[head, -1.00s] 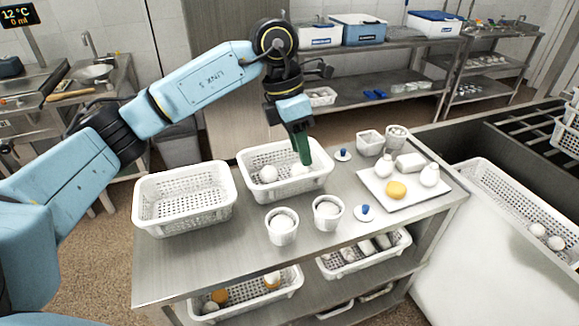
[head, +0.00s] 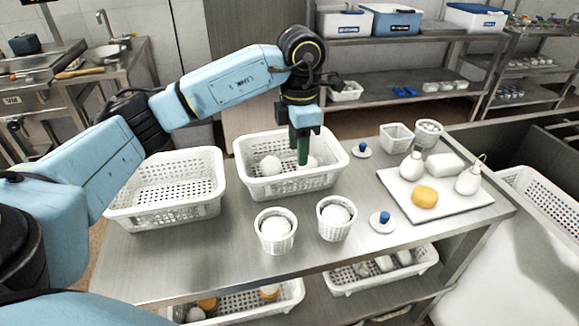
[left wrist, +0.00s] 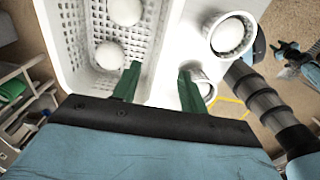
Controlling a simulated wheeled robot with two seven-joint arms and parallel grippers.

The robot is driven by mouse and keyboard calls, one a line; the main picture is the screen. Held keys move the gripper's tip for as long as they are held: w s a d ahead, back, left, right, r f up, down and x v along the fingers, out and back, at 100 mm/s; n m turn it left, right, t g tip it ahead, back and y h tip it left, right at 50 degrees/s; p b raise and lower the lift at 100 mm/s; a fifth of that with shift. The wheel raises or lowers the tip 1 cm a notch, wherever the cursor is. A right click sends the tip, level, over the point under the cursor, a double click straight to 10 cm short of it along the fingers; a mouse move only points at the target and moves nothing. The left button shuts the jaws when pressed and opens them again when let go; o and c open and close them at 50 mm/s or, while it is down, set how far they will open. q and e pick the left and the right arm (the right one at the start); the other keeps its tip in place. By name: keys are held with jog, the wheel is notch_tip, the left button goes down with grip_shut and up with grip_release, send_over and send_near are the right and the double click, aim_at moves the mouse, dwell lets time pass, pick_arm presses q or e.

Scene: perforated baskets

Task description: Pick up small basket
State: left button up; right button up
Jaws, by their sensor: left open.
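My left gripper (head: 299,150) is open and empty, its two green fingers pointing down over the large white perforated basket (head: 288,187), which holds white balls. In the left wrist view the fingers (left wrist: 157,82) show near that basket's wall (left wrist: 70,70). Two small round white baskets stand in front, a left one (head: 276,245) and a right one (head: 335,232), each with a white ball inside. The left wrist view shows two round baskets, one with a ball (left wrist: 230,52) and one partly behind a finger. Two more small baskets, squarish (head: 396,138) and round (head: 428,140), stand at the back right. A blurred shape, possibly my right gripper, shows in the left wrist view.
An empty large white basket (head: 168,212) stands on the left of the steel table (head: 240,262). A white board (head: 460,203) holds an orange item and white bottles. Two blue-knobbed lids (head: 382,222) lie nearby. More baskets are on the lower shelf.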

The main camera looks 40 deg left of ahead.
aim_at(300, 172)
pick_arm(q)
jog(key=f, duration=0.5)
jog(key=f+b, duration=0.1)
jog(key=f, duration=0.1)
jog(key=shift+d+f, duration=0.25)
jog(key=shift+f, duration=0.1)
grip_shut()
jog(key=shift+r, duration=0.1)
